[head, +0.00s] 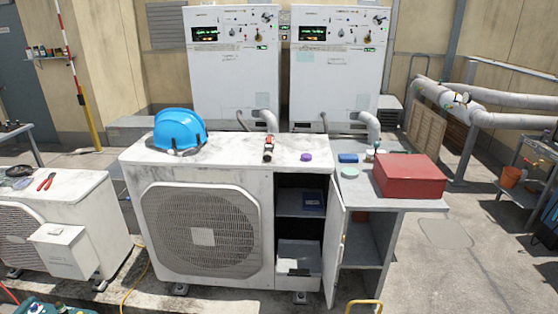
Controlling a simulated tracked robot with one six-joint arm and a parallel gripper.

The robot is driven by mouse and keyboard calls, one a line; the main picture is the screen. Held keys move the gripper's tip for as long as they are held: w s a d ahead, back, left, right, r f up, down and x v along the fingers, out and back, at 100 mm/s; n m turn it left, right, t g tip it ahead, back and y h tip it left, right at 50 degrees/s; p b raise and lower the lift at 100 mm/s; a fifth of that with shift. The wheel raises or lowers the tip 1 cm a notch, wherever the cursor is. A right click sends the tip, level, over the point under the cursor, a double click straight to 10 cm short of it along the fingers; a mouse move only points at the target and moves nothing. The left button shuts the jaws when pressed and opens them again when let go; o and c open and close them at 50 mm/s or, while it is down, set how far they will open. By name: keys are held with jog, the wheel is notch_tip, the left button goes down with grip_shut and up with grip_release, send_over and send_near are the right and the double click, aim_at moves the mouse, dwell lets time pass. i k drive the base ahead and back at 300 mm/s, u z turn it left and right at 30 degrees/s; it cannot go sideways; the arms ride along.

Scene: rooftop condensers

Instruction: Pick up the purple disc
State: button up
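A small purple disc (306,157) lies flat on the top of the white condenser unit (150,157), near its back right corner. It looks uncovered, with clear space around it. My gripper is not in view.
A blue hard hat (180,130) and a red-and-dark tool (268,148) stand left of the disc. On the grey side table (400,204) are a blue block (348,158) and a red box (410,175). The unit's door (335,242) hangs open. Tall white cabinets (235,70) stand behind.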

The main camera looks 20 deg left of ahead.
aim_at(305, 157)
jog(key=u, duration=1.35)
jog(key=i, duration=1)
jog(key=u, duration=0.05)
